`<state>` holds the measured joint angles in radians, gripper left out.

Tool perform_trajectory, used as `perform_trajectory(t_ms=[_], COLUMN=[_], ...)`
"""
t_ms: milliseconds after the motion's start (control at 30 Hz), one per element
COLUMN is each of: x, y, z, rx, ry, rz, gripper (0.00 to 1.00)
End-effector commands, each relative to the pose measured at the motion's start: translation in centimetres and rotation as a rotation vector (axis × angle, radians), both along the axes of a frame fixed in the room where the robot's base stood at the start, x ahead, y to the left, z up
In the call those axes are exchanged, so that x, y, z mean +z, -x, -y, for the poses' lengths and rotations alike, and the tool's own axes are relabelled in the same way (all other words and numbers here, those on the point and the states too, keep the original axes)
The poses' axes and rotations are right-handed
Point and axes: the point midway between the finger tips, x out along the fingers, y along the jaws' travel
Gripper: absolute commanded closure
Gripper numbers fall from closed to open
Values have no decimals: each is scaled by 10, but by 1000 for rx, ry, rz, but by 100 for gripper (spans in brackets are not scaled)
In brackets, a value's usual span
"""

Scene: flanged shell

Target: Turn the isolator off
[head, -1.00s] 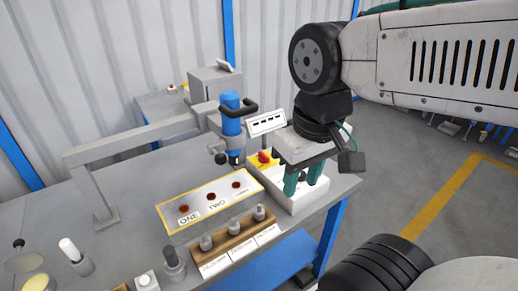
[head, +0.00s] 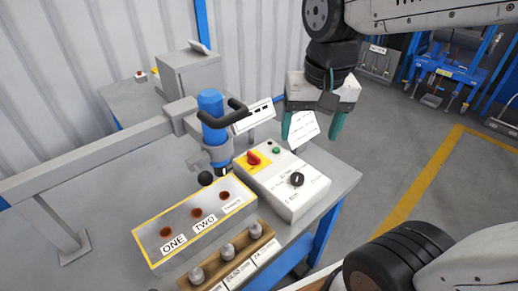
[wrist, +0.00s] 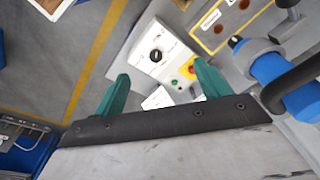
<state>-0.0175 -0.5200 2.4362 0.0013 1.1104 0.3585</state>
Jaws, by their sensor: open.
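The isolator is a red rotary handle (head: 253,159) on a yellow plate, at the left end of a white control box (head: 293,194) on the bench. The box also carries a black knob (head: 297,179) and a green button (head: 276,150). In the wrist view the red handle (wrist: 191,69) lies near the right fingertip, and the black knob (wrist: 156,55) lies between the fingers. My gripper (head: 312,130) is open and empty, with teal fingers pointing down. It is above and behind the box, apart from it. The isolator handle's exact angle is hard to read.
A blue tool with a black handle (head: 212,118) stands left of the box, close to the isolator. A yellow-edged panel marked ONE and TWO (head: 195,224) and a wooden rack (head: 228,256) lie in front. A white card (head: 303,127) stands behind the box.

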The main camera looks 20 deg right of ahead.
Motion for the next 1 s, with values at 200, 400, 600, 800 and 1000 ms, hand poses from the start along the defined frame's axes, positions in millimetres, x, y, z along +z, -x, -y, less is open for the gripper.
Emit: perform_trajectory(t_ms=[200, 400, 600, 800, 1000], x=[-27, -77, -128, -155, -180], y=[-102, -173, -207, -220, -220], z=[-10, -19, -23, -25, -26], rx=[-400, -692, -842, -910, -916], ry=[-51, -72, -58, -49, -49], rz=[-14, -43, -91, -109, -111], gripper=[25, 25, 25, 25, 25])
